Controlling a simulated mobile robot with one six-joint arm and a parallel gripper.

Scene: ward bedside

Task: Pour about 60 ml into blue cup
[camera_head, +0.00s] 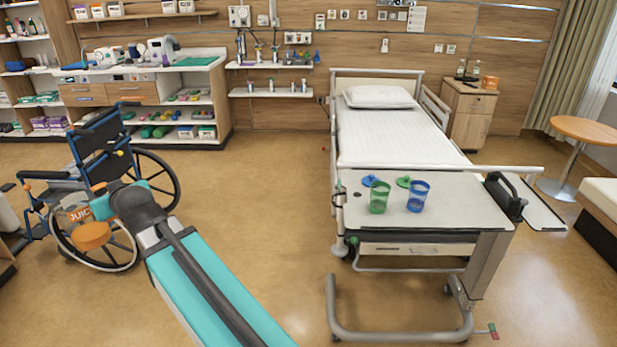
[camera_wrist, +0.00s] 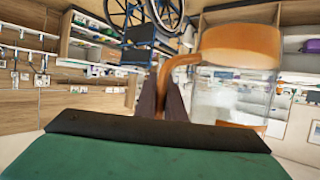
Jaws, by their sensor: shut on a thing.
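My gripper (camera_head: 106,204) is at the left of the head view, shut on a juice jug (camera_head: 78,213). The jug's label reads JUIC, the rest hidden, and its wide orange part (camera_head: 91,237) is lower in that picture. In the wrist view the jug (camera_wrist: 225,95) is clear, with an orange top piece and an orange handle (camera_wrist: 178,70) at my fingers (camera_wrist: 168,100). I cannot tell its exact tilt or fill. The blue cup (camera_head: 418,198) stands upright on the overbed table (camera_head: 455,215), far to the right of my gripper. A green cup (camera_head: 379,198) stands left of it.
A blue lid (camera_head: 371,180) and a green lid (camera_head: 404,182) lie behind the cups. A black object (camera_head: 506,197) is at the table's right end. The bed (camera_head: 390,135) is behind. A wheelchair (camera_head: 105,165) is behind my gripper.

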